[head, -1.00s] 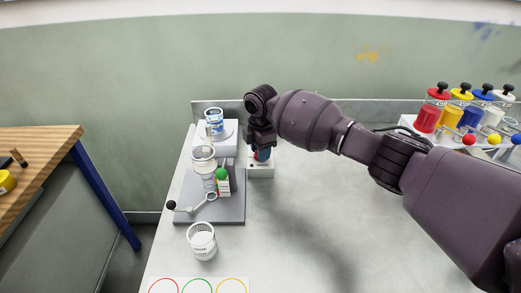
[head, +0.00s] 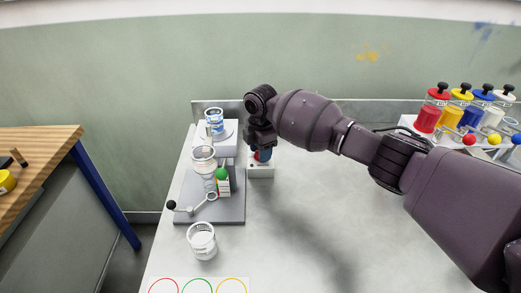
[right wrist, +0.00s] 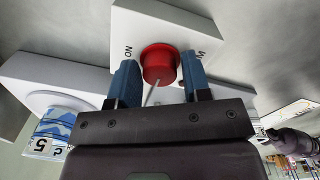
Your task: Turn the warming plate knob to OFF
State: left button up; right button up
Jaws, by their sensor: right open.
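The warming plate knob (right wrist: 160,65) is red and round with a pale pointer line. It sits on a white control box (right wrist: 145,22), which also shows in the head view (head: 261,172). The letters "ON" show left of the knob; lettering on the right is partly hidden by a finger. My right gripper (right wrist: 158,66) is open, with one blue finger on each side of the knob. I cannot tell whether the fingers touch it. In the head view my right gripper (head: 263,154) is over the box and hides most of the knob. My left gripper is not in view.
A blue-and-white cup (head: 214,118) stands on the white warming plate left of the box. In front are a grey stand (head: 225,209) with a lever and a white cup (head: 202,240). Paint jars (head: 432,110) stand at the right. The middle of the table is clear.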

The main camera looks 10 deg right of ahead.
jog(key=shift+r, duration=0.6)
notch_tip(320, 180, up, 8)
jog(key=shift+s+r+p, duration=0.1)
jog(key=shift+p, duration=0.55)
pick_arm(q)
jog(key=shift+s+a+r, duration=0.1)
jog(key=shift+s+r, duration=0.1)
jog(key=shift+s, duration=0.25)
pick_arm(e)
jog(key=shift+r, duration=0.75)
